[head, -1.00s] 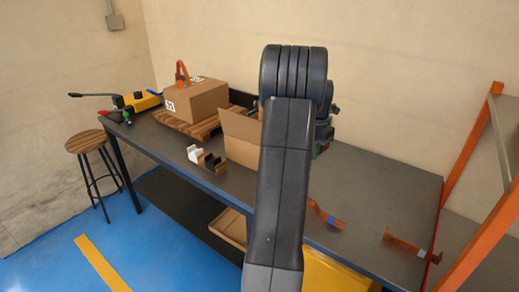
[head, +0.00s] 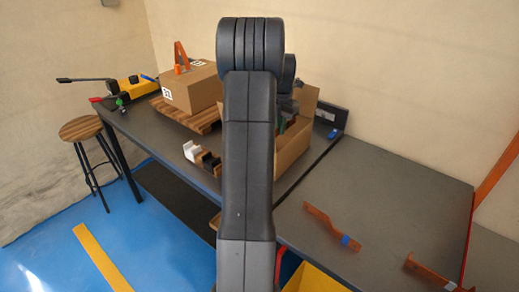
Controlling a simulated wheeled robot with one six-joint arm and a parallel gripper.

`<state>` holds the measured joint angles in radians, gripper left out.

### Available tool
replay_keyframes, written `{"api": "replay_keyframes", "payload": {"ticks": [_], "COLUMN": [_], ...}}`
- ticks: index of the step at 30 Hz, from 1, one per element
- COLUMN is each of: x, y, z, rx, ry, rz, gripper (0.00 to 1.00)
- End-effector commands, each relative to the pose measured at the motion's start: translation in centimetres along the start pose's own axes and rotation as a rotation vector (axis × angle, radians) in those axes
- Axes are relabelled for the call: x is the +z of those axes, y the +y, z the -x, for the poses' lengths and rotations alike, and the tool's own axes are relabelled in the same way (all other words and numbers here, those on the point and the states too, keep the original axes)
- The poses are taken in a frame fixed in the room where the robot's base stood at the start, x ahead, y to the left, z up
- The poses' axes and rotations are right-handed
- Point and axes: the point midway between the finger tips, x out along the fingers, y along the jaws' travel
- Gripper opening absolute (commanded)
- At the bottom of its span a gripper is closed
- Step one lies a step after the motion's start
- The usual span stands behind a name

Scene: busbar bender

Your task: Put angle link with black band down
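My gripper is hidden behind my own arm, which stands upright across the middle of the head view. Dark wrist parts (head: 287,92) show just right of the arm, above an open cardboard box (head: 297,142). I cannot see the fingertips or whether they hold anything. No angle link with a black band can be made out for sure. Two copper-coloured links lie on the right part of the bench: one with a blue band (head: 325,223) and one with a pale band (head: 425,270) near the front right.
The long dark bench (head: 375,190) has clear room on its right. A closed carton (head: 195,88) sits on a wooden pallet (head: 178,114). A white piece (head: 192,150) and small dark and brown pieces (head: 208,162) stand left of my arm. A stool (head: 81,128) is at the left.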

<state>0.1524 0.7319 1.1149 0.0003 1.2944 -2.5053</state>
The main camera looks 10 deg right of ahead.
Motion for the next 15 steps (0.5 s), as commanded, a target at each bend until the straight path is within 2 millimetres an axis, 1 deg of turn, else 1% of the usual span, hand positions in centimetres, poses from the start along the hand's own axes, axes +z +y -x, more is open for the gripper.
{"api": "replay_keyframes", "payload": {"ticks": [2,9,15], "x": [0.0,0.0,0.0], "y": [0.0,-0.1,0.0], "z": [-0.9,-5.1,-6.7], "rx": [-0.001,-0.002,0.0], "ry": [0.001,0.002,0.0], "rz": [-0.001,0.0,0.0], "gripper": [0.0,0.0,0.0]}}
